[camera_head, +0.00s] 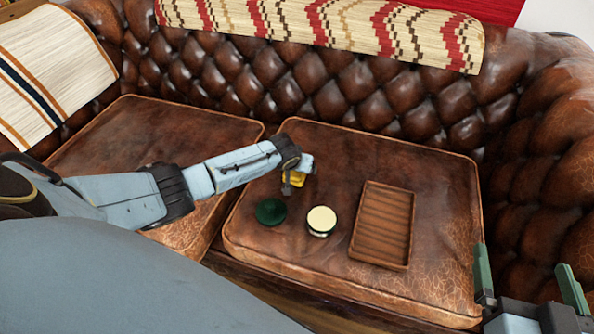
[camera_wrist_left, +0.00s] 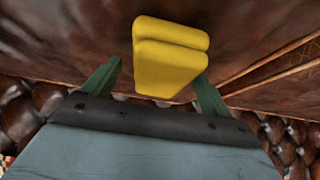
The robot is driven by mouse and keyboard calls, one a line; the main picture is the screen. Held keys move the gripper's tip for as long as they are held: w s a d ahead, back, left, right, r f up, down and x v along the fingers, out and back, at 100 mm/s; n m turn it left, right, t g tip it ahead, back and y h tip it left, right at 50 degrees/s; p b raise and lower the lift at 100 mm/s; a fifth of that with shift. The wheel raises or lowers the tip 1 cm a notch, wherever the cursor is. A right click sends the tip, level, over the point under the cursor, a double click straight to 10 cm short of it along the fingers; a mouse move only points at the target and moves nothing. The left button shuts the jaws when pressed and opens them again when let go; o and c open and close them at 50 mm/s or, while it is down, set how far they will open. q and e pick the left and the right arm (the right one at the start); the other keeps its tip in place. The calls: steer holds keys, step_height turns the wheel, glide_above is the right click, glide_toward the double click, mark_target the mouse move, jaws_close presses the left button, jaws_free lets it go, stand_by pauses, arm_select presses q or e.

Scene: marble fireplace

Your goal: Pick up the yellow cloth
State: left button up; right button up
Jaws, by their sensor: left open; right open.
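The yellow cloth (camera_head: 298,180) lies on the right seat cushion of the brown leather sofa, partly hidden by my left gripper (camera_head: 294,184) in the head view. In the left wrist view the cloth (camera_wrist_left: 170,60) is a folded yellow block. It shows between and beyond the two green fingers of my left gripper (camera_wrist_left: 160,80), which is open. One finger overlaps the cloth's edge in the picture; I cannot tell whether they touch. My right gripper (camera_head: 525,264) is open and empty at the lower right, in front of the sofa's right end.
A dark green round object (camera_head: 271,211) and a round container with a cream top (camera_head: 321,220) sit close to the cloth. A brown slatted wooden tray (camera_head: 383,225) lies to their right. The tufted backrest (camera_head: 350,95) rises behind. The cushion's right part is clear.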

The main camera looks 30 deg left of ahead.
arm_select(q)
steer(key=c, duration=1.1)
